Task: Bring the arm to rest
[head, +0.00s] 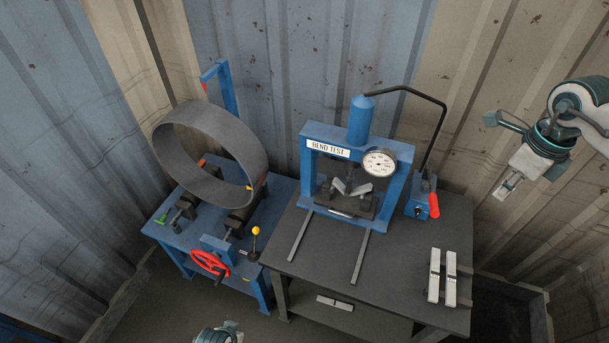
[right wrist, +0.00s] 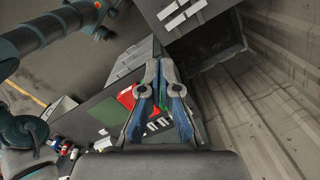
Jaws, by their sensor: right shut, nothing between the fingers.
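My right gripper (head: 505,190) hangs at the right of the head view, in front of the corrugated wall. It is raised above and to the right of the dark workbench (head: 420,275), touching nothing. In the right wrist view the right gripper (right wrist: 158,65) shows its fingers drawn together at the tips, shut and empty. A teal and white part of mine shows at the bottom edge of the head view, but no left fingers can be seen.
A blue bend-test press (head: 358,150) with a red-handled lever (head: 434,205) stands on the workbench. Light metal bars (head: 441,277) lie at its right. A blue roller machine (head: 218,245) holds a large grey ring (head: 190,120) at left. Corrugated walls close behind.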

